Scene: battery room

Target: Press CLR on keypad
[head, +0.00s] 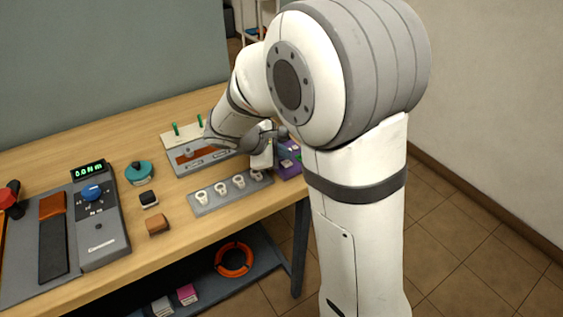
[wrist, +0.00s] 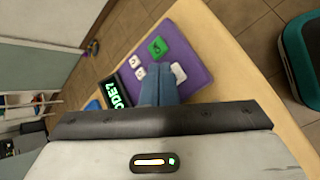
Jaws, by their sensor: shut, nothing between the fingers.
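The purple keypad (wrist: 188,48) lies near the table's edge in the wrist view, and part of it shows behind my arm in the head view (head: 290,170). It has a green key (wrist: 157,47), several small white keys and a larger white key (wrist: 178,72). Its dark display (wrist: 122,96) shows green text that looks like "CODE?". I cannot read the key labels, so I cannot tell which key is CLR. My gripper (wrist: 160,70) is shut and empty, its blue fingers over the keypad beside the larger white key. The fingers hide some keys; contact cannot be told.
A torque panel (head: 100,245) is at left. Floor is open at right.

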